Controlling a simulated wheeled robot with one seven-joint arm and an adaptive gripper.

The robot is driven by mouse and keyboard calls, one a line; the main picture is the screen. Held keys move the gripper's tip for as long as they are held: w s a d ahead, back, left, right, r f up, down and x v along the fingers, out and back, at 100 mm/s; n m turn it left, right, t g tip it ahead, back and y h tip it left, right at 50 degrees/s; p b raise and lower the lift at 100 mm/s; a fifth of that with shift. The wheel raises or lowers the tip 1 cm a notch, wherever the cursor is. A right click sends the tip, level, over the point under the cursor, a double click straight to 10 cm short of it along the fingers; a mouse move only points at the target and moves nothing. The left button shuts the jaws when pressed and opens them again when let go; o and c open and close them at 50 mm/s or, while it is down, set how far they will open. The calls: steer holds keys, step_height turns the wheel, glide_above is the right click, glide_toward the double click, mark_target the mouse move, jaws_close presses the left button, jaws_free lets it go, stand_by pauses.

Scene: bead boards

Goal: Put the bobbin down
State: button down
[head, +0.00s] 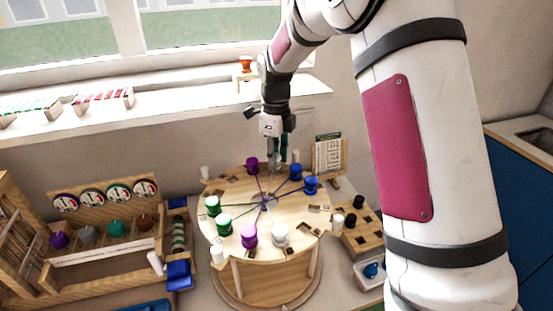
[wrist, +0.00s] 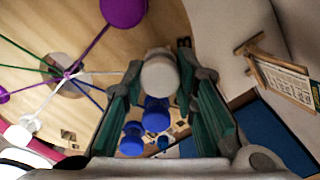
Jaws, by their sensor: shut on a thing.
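My gripper (head: 275,158) is over the far edge of the round wooden board (head: 250,195), between a purple bobbin (head: 252,163) and a blue bobbin (head: 295,172). In the wrist view, its green fingers are shut on a white bobbin (wrist: 160,75). A white thread runs from the board's hub toward this bobbin. I cannot tell whether its base touches the board. Several other bobbins stand around the board, including a second blue one (head: 311,184), green ones (head: 224,224), a near purple one (head: 249,236) and a near white one (head: 280,234).
A wooden rack (head: 105,245) with coloured bobbins stands at left. A pattern card stand (head: 328,156) is behind the board at right. A wooden block (head: 362,232) with dark bobbins is at right. An orange bobbin (head: 246,63) stands on the windowsill. Threads cross the board.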

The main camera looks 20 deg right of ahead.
steer(key=shift+f, duration=0.55)
steer(key=shift+f, duration=0.1)
steer(key=c, duration=1.3)
jaws_free()
